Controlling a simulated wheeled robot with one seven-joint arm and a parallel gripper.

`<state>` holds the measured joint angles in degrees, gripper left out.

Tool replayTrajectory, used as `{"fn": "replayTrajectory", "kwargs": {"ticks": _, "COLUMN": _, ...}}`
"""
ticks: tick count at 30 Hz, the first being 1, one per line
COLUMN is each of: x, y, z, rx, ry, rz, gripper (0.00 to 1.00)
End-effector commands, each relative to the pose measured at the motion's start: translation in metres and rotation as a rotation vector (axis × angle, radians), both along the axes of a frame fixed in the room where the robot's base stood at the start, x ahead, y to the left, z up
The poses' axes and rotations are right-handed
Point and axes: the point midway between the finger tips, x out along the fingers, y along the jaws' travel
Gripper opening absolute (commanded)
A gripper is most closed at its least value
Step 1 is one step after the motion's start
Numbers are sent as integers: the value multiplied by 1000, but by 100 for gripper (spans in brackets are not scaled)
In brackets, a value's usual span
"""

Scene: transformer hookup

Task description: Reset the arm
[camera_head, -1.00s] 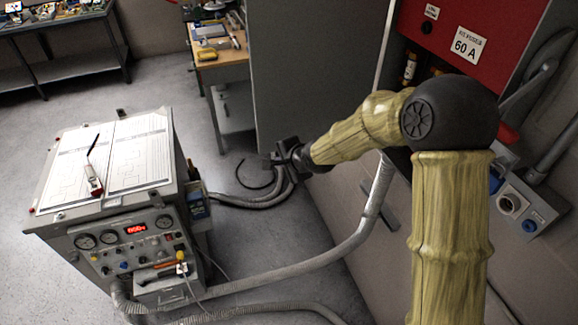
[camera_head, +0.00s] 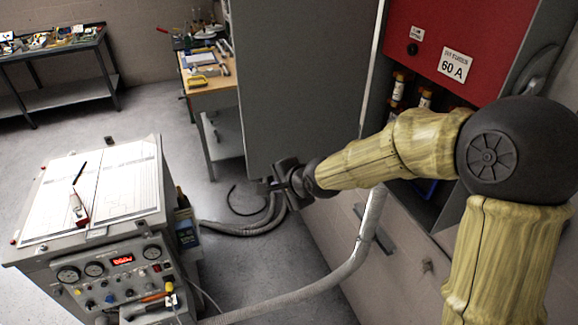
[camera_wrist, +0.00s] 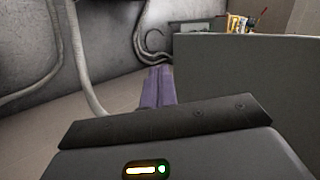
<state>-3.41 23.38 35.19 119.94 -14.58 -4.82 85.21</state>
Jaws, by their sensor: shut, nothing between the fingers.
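My gripper (camera_head: 272,184) is at the end of my arm in the head view, held in the air in front of the lower part of the grey cabinet door (camera_head: 290,80). Its fingers point left in the picture and look shut, with nothing held. In the wrist view the fingers (camera_wrist: 158,86) show as a narrow purplish pair close together, above the dark gripper body. The grey conduits on the floor lie behind and below the gripper in the head view. The gripper touches nothing that I can make out.
A grey test console (camera_head: 105,235) with gauges and papers stands at left. A red panel (camera_head: 455,45) marked 60 A is in the open cabinet at right. A thick conduit (camera_head: 345,270) runs across the floor. A wooden workbench (camera_head: 212,78) stands behind. Floor between console and door is partly free.

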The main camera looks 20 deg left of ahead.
Motion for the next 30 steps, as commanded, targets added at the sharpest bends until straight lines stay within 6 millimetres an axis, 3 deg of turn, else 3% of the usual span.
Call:
{"fn": "replayTrajectory", "kwargs": {"ticks": 5, "x": 1, "y": -5, "z": -1, "rx": -13, "ry": -5, "rz": 0, "gripper": 0}}
{"fn": "replayTrajectory", "kwargs": {"ticks": 8, "x": 1, "y": -21, "z": -6, "rx": -69, "ry": -24, "rz": 13, "gripper": 0}}
{"fn": "replayTrajectory", "kwargs": {"ticks": 14, "x": -8, "y": -96, "z": -27, "rx": -318, "ry": -71, "rz": 85, "gripper": 0}}
{"fn": "replayTrajectory", "kwargs": {"ticks": 20, "x": -33, "y": -184, "z": -43, "rx": -574, "ry": -67, "rz": 198, "gripper": 0}}
{"fn": "replayTrajectory", "kwargs": {"ticks": 24, "x": -62, "y": -238, "z": -50, "rx": -708, "ry": -32, "rz": 292, "gripper": 0}}
{"fn": "replayTrajectory", "kwargs": {"ticks": 30, "x": -114, "y": -299, "z": -58, "rx": -825, "ry": 36, "rz": 444, "gripper": 0}}
